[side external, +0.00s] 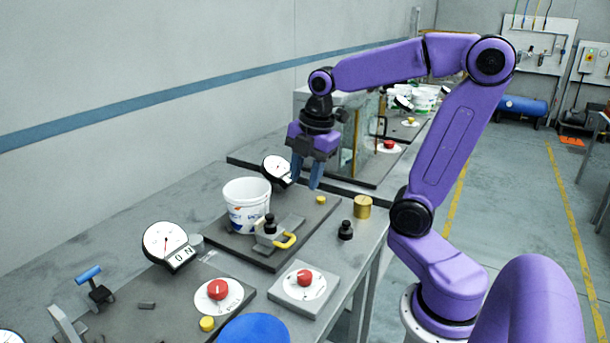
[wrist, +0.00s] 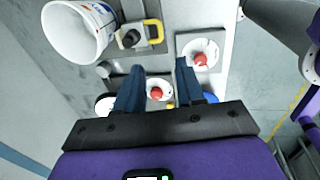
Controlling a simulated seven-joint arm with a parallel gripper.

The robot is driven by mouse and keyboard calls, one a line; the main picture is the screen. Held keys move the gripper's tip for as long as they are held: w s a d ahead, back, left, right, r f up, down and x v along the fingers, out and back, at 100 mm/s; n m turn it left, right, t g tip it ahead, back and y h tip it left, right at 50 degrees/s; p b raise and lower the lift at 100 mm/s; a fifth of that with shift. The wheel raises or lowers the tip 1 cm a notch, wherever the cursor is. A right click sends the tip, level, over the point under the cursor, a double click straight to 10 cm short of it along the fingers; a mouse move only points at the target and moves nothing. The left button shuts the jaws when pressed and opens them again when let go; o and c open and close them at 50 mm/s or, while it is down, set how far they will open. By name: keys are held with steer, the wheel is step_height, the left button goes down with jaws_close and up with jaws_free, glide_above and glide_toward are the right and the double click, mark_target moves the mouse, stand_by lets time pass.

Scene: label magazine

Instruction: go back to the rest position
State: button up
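My gripper (side external: 307,177) hangs from my purple arm above the bench, fingers pointing down, behind and to the right of the white bucket (side external: 247,204). Its two blue fingers stand apart with nothing between them. In the wrist view my gripper (wrist: 160,72) also shows a clear gap, with a red knob on a white dial (wrist: 157,91) seen far below through it. The bucket shows in the wrist view at upper left (wrist: 78,32), apart from the fingers. No marker for a rest position is visible.
A clamp with a yellow handle (side external: 285,240) sits beside the bucket. A round gauge (side external: 277,169) stands close to my fingers in the picture. A brass cylinder (side external: 363,207) and a black knob (side external: 345,230) stand near the bench's right edge. Red-knobbed dials (side external: 304,279) lie nearer the camera.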

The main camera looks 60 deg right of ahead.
steer(key=s+a+f+m+g, duration=0.1)
steer(key=s+a+f+m, duration=0.1)
steer(key=s+a, duration=0.4)
steer(key=s+a+f+m+g, duration=0.1)
steer(key=s+a+f+m, duration=0.2)
steer(key=s, duration=0.8)
step_height(320, 180, down, 3)
steer(key=a, duration=0.3)
steer(key=shift+r, duration=0.2)
